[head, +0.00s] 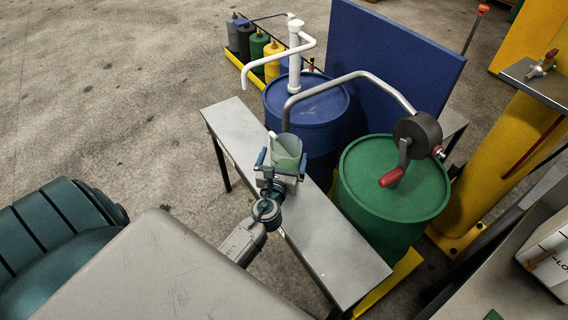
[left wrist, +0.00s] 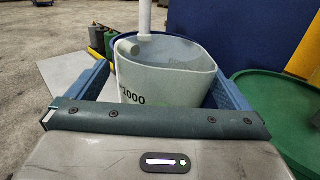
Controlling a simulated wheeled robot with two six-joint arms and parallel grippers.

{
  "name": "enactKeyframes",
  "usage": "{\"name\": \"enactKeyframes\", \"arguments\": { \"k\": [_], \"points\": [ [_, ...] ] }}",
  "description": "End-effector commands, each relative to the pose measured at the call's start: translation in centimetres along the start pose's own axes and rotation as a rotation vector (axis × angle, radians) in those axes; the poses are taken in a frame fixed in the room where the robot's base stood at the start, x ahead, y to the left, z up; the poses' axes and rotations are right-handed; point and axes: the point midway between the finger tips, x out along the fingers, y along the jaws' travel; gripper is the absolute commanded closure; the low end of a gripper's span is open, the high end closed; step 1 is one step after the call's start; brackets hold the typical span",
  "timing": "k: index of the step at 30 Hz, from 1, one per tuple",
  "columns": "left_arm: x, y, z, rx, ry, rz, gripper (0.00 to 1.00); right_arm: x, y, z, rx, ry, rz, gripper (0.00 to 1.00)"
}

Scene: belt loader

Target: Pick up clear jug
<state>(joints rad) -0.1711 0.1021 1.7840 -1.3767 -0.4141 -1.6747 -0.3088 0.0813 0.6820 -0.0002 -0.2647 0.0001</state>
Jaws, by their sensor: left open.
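The clear jug (head: 286,146) is a pale, see-through container standing upright on the narrow grey bench, in front of the blue drum. In the left wrist view the jug (left wrist: 165,82) fills the middle, with dark markings on its near wall. My left gripper (head: 282,164) is open at the jug, with one blue finger on each side. In the left wrist view the fingers of my left gripper (left wrist: 160,92) flank the jug; I cannot tell whether they touch it. The jug's lower part is hidden behind the gripper. My right gripper is not in view.
The grey bench (head: 335,245) is bare toward its near end. Behind it stand a blue drum (head: 322,108) with a white pump (head: 295,60) and a green drum (head: 385,200) with a crank pump (head: 415,135). A pump's curved spout reaches down near the jug.

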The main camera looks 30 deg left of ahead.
Motion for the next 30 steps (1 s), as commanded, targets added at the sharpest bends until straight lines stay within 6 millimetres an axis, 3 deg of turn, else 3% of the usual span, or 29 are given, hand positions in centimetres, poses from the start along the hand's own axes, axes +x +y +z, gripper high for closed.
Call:
{"name": "enactKeyframes", "arguments": {
  "k": [7,16,27,30],
  "points": [
    [3.6,-0.1,0.1,0.0,-0.001,0.0,0.0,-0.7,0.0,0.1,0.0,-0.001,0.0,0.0],
    [4.1,-0.1,0.0,-0.002,0.0,0.0,0.0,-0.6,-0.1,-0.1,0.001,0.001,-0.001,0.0],
    [4.1,-0.1,0.0,-0.002,0.0,0.0,0.73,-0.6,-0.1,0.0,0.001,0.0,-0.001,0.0],
    [4.1,-0.1,0.2,-0.002,-0.003,0.0,0.86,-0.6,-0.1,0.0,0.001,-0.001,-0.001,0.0]
  ]
}}
